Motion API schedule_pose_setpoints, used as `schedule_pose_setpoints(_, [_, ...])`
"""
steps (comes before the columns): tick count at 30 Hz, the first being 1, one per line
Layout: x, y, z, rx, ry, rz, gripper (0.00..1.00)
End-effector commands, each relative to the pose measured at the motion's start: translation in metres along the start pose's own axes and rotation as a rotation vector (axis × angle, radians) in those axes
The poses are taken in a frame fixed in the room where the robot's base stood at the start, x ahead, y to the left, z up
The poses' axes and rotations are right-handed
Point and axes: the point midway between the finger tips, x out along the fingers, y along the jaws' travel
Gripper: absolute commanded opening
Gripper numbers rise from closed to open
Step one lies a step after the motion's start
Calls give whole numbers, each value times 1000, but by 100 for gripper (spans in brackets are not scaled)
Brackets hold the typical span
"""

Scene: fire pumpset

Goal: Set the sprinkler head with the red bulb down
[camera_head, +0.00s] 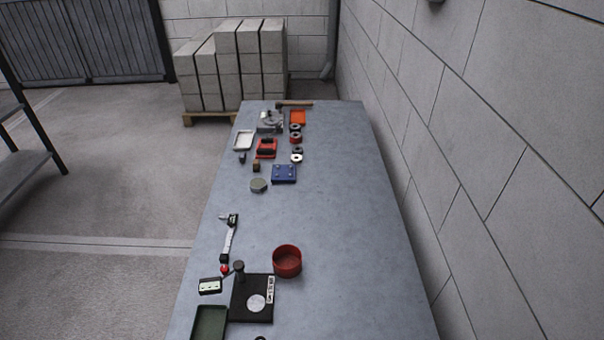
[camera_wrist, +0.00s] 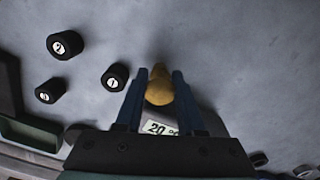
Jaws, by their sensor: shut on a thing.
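My gripper (camera_wrist: 159,76) shows only in the wrist view. Its two dark blue fingers are shut on a brass-coloured rounded piece, which I take for the sprinkler head (camera_wrist: 159,92). Its red bulb does not show from this angle. A dark piece with a white label (camera_wrist: 160,128) reading "20" and more lies just below it in the picture, partly hidden by my gripper. I cannot tell whether the held piece touches anything beneath. In the head view neither my gripper nor the held piece can be made out.
Several black cylinders with numbered white tops, one (camera_wrist: 115,76) close left of my fingers, stand on the grey surface. A green tray (camera_wrist: 30,134) is at lower left. The head view shows a black plate (camera_head: 240,304), a red bowl (camera_head: 287,262) and bare table (camera_head: 350,220) to the right.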

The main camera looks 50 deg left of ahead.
Motion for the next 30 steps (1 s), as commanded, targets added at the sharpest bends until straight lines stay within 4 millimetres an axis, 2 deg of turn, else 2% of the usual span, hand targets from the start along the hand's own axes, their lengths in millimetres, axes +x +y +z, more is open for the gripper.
schedule_pose_setpoints(1, [3,0,0,0,0,0,0])
schedule_pose_setpoints(2, [2,0,0,0,0,0,43])
schedule_pose_setpoints(6, [1,0,0,0,0,0,68])
schedule_pose_setpoints(14, [1,0,0,0,0,0,68])
schedule_pose_setpoints(19, [-8,0,0,0,-1,2,68])
schedule_pose_setpoints(23, [-28,0,0,0,-2,2,68])
schedule_pose_setpoints(30, [-76,1,1,0,-2,3,68])
